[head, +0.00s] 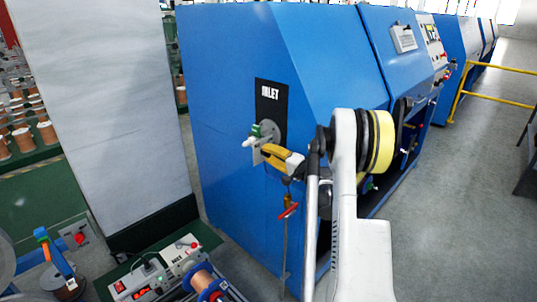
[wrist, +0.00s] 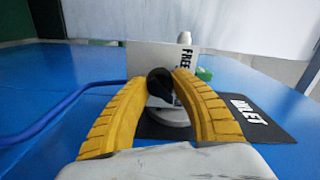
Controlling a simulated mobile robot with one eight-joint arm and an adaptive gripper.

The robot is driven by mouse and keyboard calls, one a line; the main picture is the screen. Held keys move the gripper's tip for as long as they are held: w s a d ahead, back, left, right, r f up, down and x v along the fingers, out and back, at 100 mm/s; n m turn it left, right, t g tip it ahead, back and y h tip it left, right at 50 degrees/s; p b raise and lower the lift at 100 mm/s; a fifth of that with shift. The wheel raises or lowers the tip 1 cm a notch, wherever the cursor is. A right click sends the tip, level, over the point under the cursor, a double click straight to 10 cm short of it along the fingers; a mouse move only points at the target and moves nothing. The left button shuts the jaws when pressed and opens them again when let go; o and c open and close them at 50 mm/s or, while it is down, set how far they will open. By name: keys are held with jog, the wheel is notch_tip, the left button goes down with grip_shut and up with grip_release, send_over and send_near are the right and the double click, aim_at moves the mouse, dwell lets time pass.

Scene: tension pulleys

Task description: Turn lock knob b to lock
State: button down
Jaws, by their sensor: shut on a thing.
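A small black knob (wrist: 160,86) shows in the wrist view between the fingertips of my gripper (wrist: 160,82). My gripper's two yellow ribbed fingers are shut on it from both sides. Behind the knob stands a grey metal plate (wrist: 142,58) with the word FREE on its right side. No letter b is readable, so the pictures do not name the knob. In the head view my gripper (head: 266,154) reaches the plate (head: 256,151) on the blue machine's front, and the knob is hidden there.
The blue machine (head: 230,110) carries a black INLET panel (head: 271,92) behind the plate. A green part (wrist: 205,74) and a white pin (head: 247,142) sit beside the plate. A red-handled valve (head: 288,210) hangs below my gripper. A bench with spools (head: 205,283) stands at lower left.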

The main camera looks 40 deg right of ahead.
jog(key=shift+a, duration=0.1)
dwell(0.3)
jog(key=c, duration=1)
grip_release()
jog(key=shift+s, duration=0.4)
jog(key=s, duration=0.7)
jog(key=s+d, duration=0.1)
jog(key=s, duration=0.3)
